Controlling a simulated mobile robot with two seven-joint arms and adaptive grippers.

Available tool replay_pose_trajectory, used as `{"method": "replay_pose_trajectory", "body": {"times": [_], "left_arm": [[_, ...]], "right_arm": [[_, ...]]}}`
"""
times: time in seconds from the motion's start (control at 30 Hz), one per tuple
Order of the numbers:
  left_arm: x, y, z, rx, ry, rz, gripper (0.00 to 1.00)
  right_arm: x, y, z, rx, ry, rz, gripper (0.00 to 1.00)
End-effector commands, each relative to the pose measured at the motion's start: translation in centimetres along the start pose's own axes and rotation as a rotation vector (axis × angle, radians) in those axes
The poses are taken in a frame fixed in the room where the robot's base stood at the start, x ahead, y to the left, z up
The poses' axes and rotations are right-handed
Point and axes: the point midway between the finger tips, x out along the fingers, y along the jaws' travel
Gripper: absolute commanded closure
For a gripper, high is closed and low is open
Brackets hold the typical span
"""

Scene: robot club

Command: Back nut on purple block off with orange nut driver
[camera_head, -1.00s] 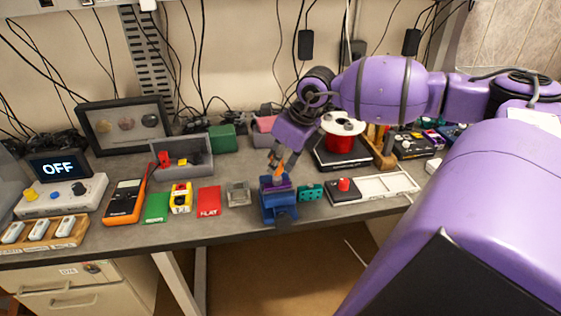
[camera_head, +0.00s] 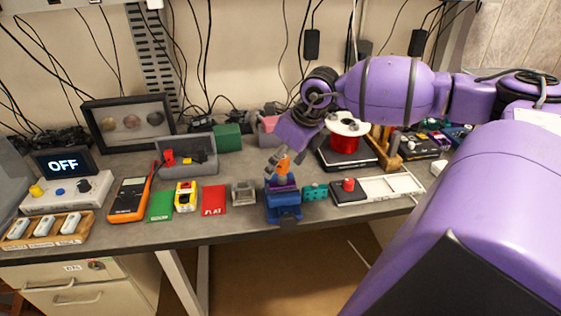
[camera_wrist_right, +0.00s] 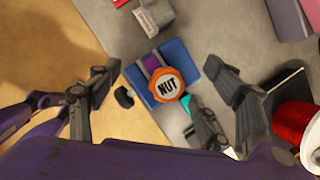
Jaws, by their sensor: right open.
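The orange nut driver (camera_head: 284,161) stands on the purple block (camera_head: 281,182). The block is held in the blue vise (camera_head: 284,205) near the front edge of the bench. In the right wrist view I look down on the driver's round orange cap (camera_wrist_right: 167,86), marked NUT, with the purple block (camera_wrist_right: 151,63) and blue vise (camera_wrist_right: 180,52) beneath. My right gripper (camera_head: 279,162) is open, its fingers (camera_wrist_right: 160,96) spread apart on either side of the cap, clear of it in that view. The nuts are hidden under the driver. My left gripper is out of view.
A grey block (camera_head: 243,192) is to the left. A red spool (camera_head: 345,143) stands behind.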

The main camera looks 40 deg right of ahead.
Motion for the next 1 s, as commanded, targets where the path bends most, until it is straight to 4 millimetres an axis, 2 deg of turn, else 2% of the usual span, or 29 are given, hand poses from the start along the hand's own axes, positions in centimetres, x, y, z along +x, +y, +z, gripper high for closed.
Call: {"method": "replay_pose_trajectory", "body": {"times": [0.33, 0.7, 1.0], "left_arm": [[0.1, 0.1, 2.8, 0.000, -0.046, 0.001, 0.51], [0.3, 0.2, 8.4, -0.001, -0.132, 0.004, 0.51], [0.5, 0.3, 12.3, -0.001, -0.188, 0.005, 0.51]], "right_arm": [[0.4, 0.1, -0.2, 0.348, 0.000, -0.147, 0.28], [0.7, 0.0, -0.2, 0.733, -0.005, -0.308, 0.28], [0.5, 0.0, -0.2, 0.937, -0.009, -0.391, 0.28]]}}
